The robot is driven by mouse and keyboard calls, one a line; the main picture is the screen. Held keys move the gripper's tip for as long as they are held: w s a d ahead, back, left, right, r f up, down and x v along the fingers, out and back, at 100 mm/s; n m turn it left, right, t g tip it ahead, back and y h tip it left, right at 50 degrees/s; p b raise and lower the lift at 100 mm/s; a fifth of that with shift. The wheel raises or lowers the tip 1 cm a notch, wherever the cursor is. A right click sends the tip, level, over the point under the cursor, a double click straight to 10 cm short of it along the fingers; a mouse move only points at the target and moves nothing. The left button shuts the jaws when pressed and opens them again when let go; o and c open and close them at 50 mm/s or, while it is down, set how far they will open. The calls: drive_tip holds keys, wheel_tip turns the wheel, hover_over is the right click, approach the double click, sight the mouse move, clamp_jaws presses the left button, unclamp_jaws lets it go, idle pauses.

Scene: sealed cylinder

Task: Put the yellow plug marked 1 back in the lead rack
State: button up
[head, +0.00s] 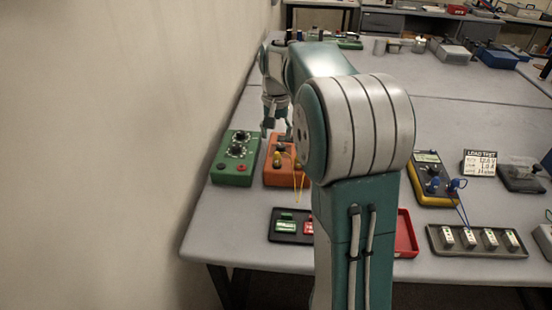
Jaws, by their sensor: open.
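A yellow plug (277,160) shows at the upper part of an orange box (281,179) on the near left of the table. A thin yellow lead (300,183) hangs over that box's right side. The number on the plug is too small to read. My gripper (275,129) is open, pointing down just behind and above the orange box, and looks empty. My arm hides part of the box's right side and the table behind it. I cannot make out the lead rack for certain; it may be hidden by my arm.
A green box with black knobs (235,158) stands left of the orange box. A yellow-edged meter (433,186) with blue plugs, a load test card (480,163), a black tray (283,238), a red tray (407,236) and a module tray (482,252) lie around.

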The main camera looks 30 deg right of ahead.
sight(277, 153)
drive_tip(key=shift+d+f, duration=0.1)
drive_tip(key=shift+f, duration=4.35)
clamp_jaws()
drive_tip(key=shift+r, duration=0.1)
drive_tip(key=shift+r, duration=2.95)
drive_tip(key=shift+s+d, duration=0.1)
